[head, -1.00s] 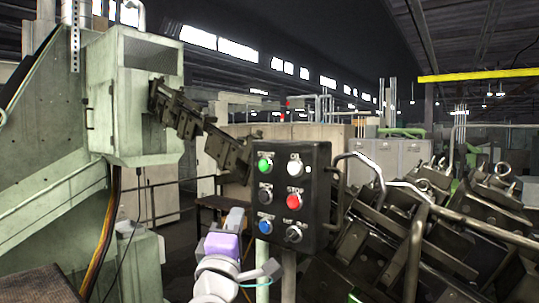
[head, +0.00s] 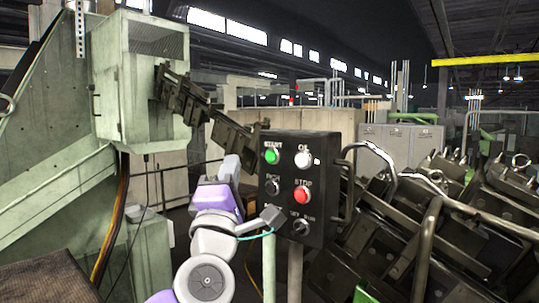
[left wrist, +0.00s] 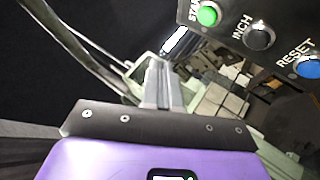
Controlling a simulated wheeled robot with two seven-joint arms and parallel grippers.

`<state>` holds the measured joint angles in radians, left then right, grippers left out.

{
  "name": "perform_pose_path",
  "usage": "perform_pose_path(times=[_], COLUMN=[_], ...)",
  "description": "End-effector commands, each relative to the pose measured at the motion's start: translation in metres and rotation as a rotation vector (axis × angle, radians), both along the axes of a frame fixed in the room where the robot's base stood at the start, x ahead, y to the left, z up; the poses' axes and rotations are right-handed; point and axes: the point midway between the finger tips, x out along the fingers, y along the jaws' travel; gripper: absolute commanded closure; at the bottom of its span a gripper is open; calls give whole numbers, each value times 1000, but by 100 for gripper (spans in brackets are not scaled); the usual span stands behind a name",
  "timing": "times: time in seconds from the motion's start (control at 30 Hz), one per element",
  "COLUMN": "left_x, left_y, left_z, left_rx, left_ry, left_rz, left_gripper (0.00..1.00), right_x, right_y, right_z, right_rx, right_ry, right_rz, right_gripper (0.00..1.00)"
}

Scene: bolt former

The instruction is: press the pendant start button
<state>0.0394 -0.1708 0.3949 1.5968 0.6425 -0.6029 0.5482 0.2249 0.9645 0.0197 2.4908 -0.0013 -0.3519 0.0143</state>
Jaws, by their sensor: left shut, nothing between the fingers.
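The pendant (head: 318,178) is a black box on a post near the middle of the head view. Its green start button (head: 271,156) is at the upper left of its face, and it also shows in the left wrist view (left wrist: 208,15). The red stop button (head: 301,195) is at the right of the middle row. My left gripper (head: 231,166) is just left of the pendant, a little below start-button height. In the left wrist view its shut fingers (left wrist: 163,85) point up the picture, apart from the buttons. My right gripper is out of view.
The black inch button (left wrist: 260,37) and blue reset button (left wrist: 307,66) share the column with start. Bent metal rails (head: 382,158) and a heap of dark metal parts (head: 460,225) lie right of the pendant. A green machine (head: 137,90) stands at left.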

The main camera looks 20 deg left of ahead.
Motion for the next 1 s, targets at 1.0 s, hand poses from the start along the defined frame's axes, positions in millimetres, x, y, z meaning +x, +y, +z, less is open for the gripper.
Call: perform_pose_path(times=[1.0], left_x=[65], left_y=[-23], left_z=[0], left_rx=[1], left_ry=[-1], left_rz=[-1], left_gripper=[100], right_x=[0], right_y=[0], right_z=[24], right_rx=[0], right_ry=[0], right_rz=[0], right_gripper=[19])
